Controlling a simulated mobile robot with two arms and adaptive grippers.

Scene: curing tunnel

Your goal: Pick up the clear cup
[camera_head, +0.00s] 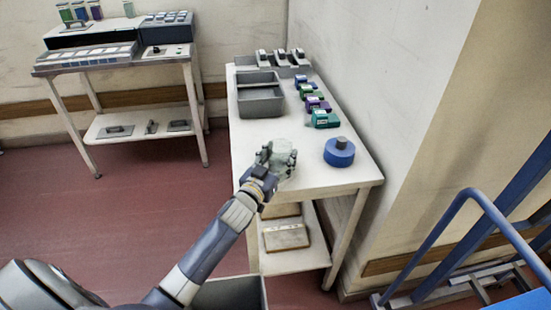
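The clear cup (282,147) stands on the front part of the white table, near its left side. It is pale and see-through. My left gripper (279,155) reaches in from the lower left, with its dark fingers on either side of the cup. Whether the fingers press on the cup or stand slightly apart from it, I cannot tell. The gripper hides the lower part of the cup. My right gripper is not in view.
A blue round object (339,152) with a dark knob stands right of the cup. Behind are a grey divided bin (260,101) and several coloured blocks (325,119) along the wall side. A blue rail (470,215) stands at right. Another bench (115,64) stands at back left.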

